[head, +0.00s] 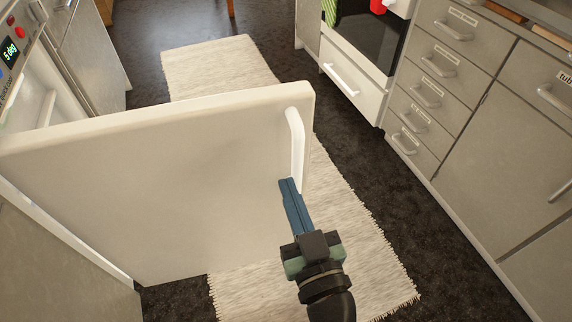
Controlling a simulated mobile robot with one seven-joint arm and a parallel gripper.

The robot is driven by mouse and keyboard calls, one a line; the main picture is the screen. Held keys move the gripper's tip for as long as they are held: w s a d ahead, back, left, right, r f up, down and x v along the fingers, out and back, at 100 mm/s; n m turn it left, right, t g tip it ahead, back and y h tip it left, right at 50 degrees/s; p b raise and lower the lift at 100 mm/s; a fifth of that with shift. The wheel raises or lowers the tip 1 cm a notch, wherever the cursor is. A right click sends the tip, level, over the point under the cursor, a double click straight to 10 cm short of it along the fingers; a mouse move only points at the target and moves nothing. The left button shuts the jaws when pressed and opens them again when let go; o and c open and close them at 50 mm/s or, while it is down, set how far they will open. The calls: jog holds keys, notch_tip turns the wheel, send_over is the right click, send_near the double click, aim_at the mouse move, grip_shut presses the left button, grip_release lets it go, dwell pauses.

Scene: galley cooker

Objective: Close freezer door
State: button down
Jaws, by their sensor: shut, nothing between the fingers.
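The freezer door (150,180) is a large off-white panel standing open from the freezer (48,80) on the left, reaching out across the aisle. A white vertical handle (298,150) is on its outer right edge. My gripper (289,184) has blue fingers that are shut with nothing between them. Its fingertips are close to the lower part of the handle, at the door's right edge. I cannot tell whether they touch the door. Most of the freezer's inside is hidden behind the door.
A light woven rug (350,240) lies along the dark floor (400,215) under the door and my gripper. Grey drawers and cupboards (500,140) line the right side, next to a white oven (350,80). The aisle floor right of the door is free.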

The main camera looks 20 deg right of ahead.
jog(key=b, duration=0.1)
send_near(276, 143)
jog(key=shift+m+h, duration=0.3)
jog(key=shift+m, duration=0.1)
jog(key=w+p, duration=0.1)
jog(key=w, duration=0.2)
jog(key=w+p, duration=0.1)
jog(key=w, duration=0.1)
jog(key=shift+w+d+r+p, duration=0.1)
jog(key=shift+w+r+p, duration=0.2)
jog(key=shift+w+r, duration=0.05)
jog(key=shift+w, duration=0.6)
jog(key=shift+w+d+f, duration=0.1)
